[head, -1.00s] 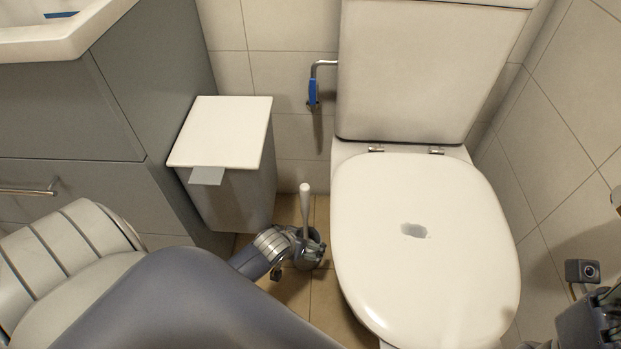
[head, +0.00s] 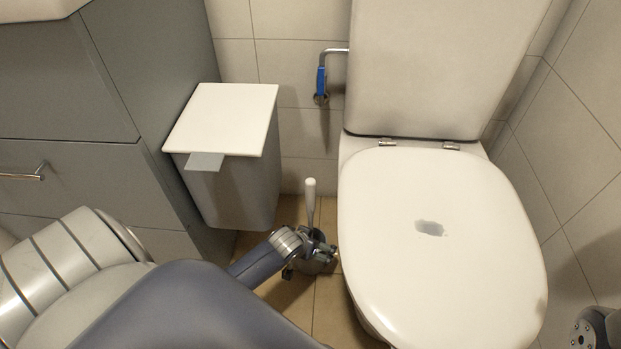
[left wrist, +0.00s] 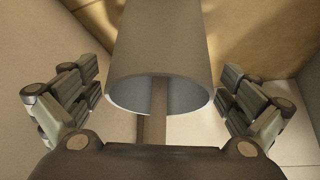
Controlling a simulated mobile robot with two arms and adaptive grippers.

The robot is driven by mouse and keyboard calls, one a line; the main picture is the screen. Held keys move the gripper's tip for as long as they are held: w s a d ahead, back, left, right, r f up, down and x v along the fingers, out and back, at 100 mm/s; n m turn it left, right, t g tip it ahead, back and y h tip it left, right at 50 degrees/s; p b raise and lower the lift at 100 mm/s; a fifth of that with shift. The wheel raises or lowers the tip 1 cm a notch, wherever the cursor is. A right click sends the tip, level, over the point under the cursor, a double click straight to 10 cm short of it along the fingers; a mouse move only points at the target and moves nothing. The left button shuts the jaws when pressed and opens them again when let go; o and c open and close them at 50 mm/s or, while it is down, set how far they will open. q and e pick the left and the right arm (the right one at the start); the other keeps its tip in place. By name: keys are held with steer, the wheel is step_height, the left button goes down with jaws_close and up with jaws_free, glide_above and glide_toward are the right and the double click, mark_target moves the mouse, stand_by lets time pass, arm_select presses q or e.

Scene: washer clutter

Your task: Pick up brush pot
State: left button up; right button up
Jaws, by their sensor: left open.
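The brush pot (head: 314,266) stands on the floor between the grey bin and the toilet. Its white brush handle (head: 311,203) sticks up nearly upright. My left gripper (head: 320,248) is at the pot and hides much of it in the head view. In the left wrist view the pot is a grey cylinder (left wrist: 160,45) with an open round end and the brush stem inside. The open fingers of my left gripper (left wrist: 160,100) are on either side of it, with gaps visible on both sides. My right gripper's fingers are not in view.
A grey bin with a white lid (head: 222,120) stands left of the pot, beside a grey cabinet (head: 75,185). The toilet (head: 440,240) is close on the right. A blue-handled valve (head: 321,83) is on the tiled wall behind. A narrow strip of floor (head: 328,310) is clear.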

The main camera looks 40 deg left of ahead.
arm_select(q)
steer(key=c, duration=2)
steer(key=shift+w+r, duration=0.15)
steer(key=shift+c, duration=0.4)
steer(key=shift+r, duration=0.1)
